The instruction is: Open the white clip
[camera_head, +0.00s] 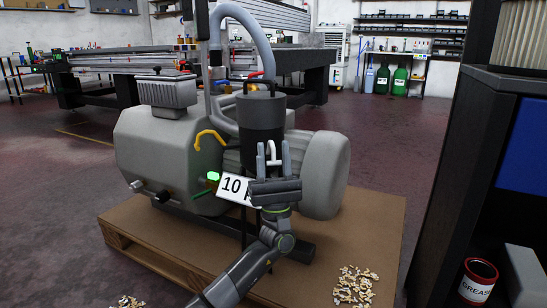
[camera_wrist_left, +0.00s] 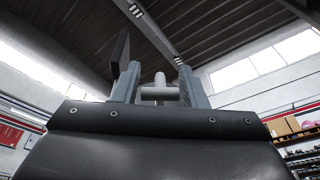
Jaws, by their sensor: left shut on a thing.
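The white clip (camera_head: 272,152) is a small pale loop on the front of the dark cylindrical canister (camera_head: 261,115) of the grey pump. My left gripper (camera_head: 274,160) reaches up from below, and its two upright fingers are shut on the clip, one on each side. In the left wrist view the clip (camera_wrist_left: 160,92) shows as a pale bar with a short stem between the fingertips (camera_wrist_left: 158,85). The clip's lower part is hidden behind my gripper in the head view. My right gripper is not in view.
The grey pump (camera_head: 150,150) stands on a wooden pallet (camera_head: 375,215). A yellow handle (camera_head: 210,138) and a white card marked 10 (camera_head: 231,185) are close to my left gripper. A grey hose (camera_head: 262,40) rises above the canister. A dark cabinet (camera_head: 460,150) stands at right.

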